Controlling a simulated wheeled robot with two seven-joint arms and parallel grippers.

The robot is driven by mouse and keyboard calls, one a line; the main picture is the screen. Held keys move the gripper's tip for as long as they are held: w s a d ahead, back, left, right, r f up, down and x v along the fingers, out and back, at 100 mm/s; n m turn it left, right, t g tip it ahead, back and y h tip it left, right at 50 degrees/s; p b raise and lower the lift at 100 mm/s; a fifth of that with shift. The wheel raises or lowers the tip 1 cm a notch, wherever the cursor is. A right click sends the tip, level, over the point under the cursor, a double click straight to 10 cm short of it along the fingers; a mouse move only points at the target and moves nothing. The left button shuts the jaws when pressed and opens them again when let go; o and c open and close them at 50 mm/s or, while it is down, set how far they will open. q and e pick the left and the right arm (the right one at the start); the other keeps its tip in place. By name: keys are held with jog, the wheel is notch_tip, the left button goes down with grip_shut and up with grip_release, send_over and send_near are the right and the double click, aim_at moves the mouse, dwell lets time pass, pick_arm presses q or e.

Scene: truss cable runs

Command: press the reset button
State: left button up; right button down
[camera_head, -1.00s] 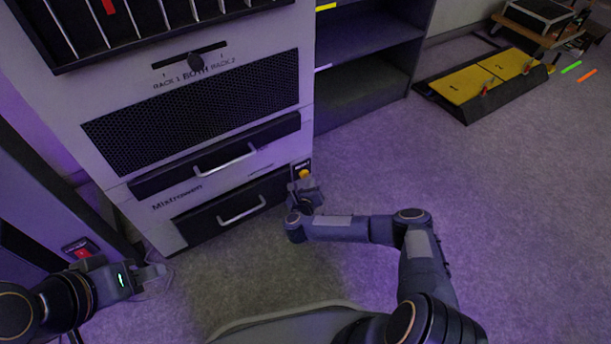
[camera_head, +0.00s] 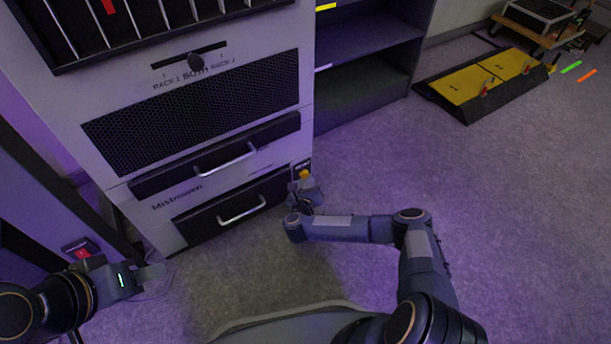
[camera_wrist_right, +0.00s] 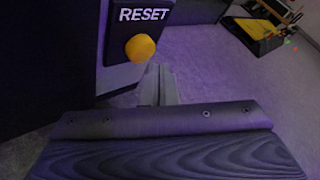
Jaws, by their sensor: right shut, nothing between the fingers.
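The reset button is a round yellow knob (camera_wrist_right: 140,47) under a white RESET label (camera_wrist_right: 144,15) on a dark plate in the right wrist view. In the head view the button (camera_head: 304,174) is at the cabinet's lower right corner. My right gripper (camera_head: 303,184) is right at it in the head view, partly covering that area. In the wrist view its fingers (camera_wrist_right: 158,78) are shut and empty, their tips just below and right of the button. I cannot tell whether they touch it. My left gripper (camera_head: 158,275) is at the lower left, away from the button; its jaw opening is unclear.
The grey cabinet (camera_head: 128,195) has drawers with bar handles and a mesh panel. A red switch (camera_head: 82,250) is near my left gripper. A dark shelf (camera_head: 365,75) stands beside the cabinet. A yellow-topped case (camera_head: 470,84) lies at the back right.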

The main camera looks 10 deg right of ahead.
jog(key=shift+w+a, duration=0.1)
jog(key=shift+w, duration=0.05)
jog(key=shift+w+a+b, duration=0.1)
jog(key=shift+w+b, duration=0.15)
jog(key=shift+b, duration=0.05)
jog(key=shift+w+a+b, duration=0.15)
jog(key=shift+w+b, duration=0.2)
jog(key=shift+w, duration=0.2)
dwell(0.7)
jog(key=shift+s, duration=0.1)
jog(key=shift+s+d+p, duration=0.3)
jog(key=shift+s+p, duration=0.15)
jog(key=shift+s, duration=0.4)
jog(key=shift+s+d+p, duration=0.3)
jog(key=shift+s+p, duration=0.05)
jog(key=shift+s, duration=0.45)
jog(key=shift+s+d+p, duration=0.25)
jog(key=shift+s+p, duration=0.1)
jog(key=shift+s, duration=0.4)
jog(key=shift+s+d+p, duration=0.3)
jog(key=shift+s+p, duration=0.05)
jog(key=shift+s, duration=0.45)
